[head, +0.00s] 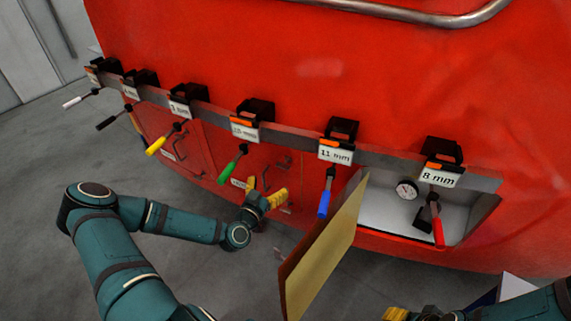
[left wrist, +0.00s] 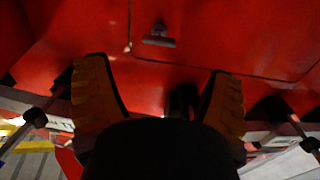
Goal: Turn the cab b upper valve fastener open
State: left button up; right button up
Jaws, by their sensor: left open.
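In the left wrist view a small grey T-shaped fastener (left wrist: 158,38) sits on a red hatch panel (left wrist: 225,35), beyond my fingertips and between them. I cannot tell from its markings which fastener it is. My left gripper (head: 265,190) is open and empty, with its yellow fingers close to the closed red hatch below the 10 mm label. The same fingers show spread apart in the left wrist view (left wrist: 160,95). In the head view the fingers partly cover this hatch. My right gripper (head: 396,314) is only partly seen at the bottom edge.
An open hatch door (head: 325,245) sticks out to the right of my left gripper. Behind it is a white compartment (head: 385,213) with a gauge (head: 407,189). Several coloured-handled tools hang from labelled holders, including green (head: 233,164) and blue (head: 325,201). Grey floor lies below.

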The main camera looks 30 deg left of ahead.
aim_at(284, 165)
pick_arm(q)
jog(key=w, duration=0.7)
jog(key=w+a, duration=0.1)
jog(key=w, duration=0.2)
jog(key=shift+w+p, duration=0.3)
jog(key=shift+w, duration=0.05)
jog(key=c, duration=1.2)
